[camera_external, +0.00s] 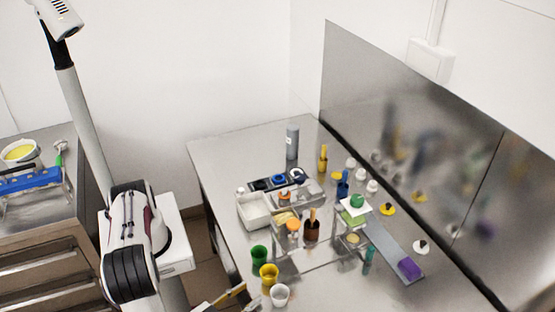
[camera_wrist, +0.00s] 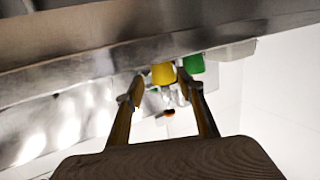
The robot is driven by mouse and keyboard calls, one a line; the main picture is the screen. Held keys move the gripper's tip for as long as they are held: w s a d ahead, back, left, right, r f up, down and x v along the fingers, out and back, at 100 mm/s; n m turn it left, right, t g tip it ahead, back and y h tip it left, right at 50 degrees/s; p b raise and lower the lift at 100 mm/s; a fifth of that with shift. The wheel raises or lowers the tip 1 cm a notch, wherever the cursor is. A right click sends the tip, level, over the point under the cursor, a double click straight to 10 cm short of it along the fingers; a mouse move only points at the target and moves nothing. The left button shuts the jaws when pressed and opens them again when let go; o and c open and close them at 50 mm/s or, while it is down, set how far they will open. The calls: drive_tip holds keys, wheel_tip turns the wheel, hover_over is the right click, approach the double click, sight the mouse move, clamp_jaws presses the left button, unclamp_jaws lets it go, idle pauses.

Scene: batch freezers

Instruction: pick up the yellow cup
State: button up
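The yellow cup (camera_external: 269,274) stands upright near the table's front edge in the external view, in a row between a green cup (camera_external: 258,254) and a white cup (camera_external: 280,294). My gripper (camera_external: 252,293) is low at the bottom edge of that view, just left of the cups. In the wrist view the yellow cup (camera_wrist: 163,74) shows upside down beyond the fingertips, roughly between them, with the green cup (camera_wrist: 194,63) close to its right. My gripper (camera_wrist: 158,90) is open with nothing between its fingers. The exact gap to the cup is hard to tell.
Behind the cups are a white bin (camera_external: 253,211), a brown cup (camera_external: 312,232) holding sticks, and small stands. A purple-ended grey strip (camera_external: 385,245) lies at the right. A steel back panel (camera_external: 400,130) closes the far side.

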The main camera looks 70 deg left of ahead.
sight(264, 280)
drive_tip(key=shift+x, duration=1.1)
drive_tip(key=shift+w, duration=0.15)
drive_tip(key=shift+w+a+r, duration=0.1)
drive_tip(key=shift+w+a, duration=0.25)
drive_tip(key=shift+w, duration=0.25)
drive_tip(key=shift+w+a+r, duration=0.1)
drive_tip(key=shift+w+a, duration=0.2)
drive_tip(key=shift+w, duration=0.3)
drive_tip(key=shift+x, duration=1.15)
drive_tip(key=c, duration=0.4)
drive_tip(key=shift+r, duration=0.15)
drive_tip(key=shift+r, duration=4.85)
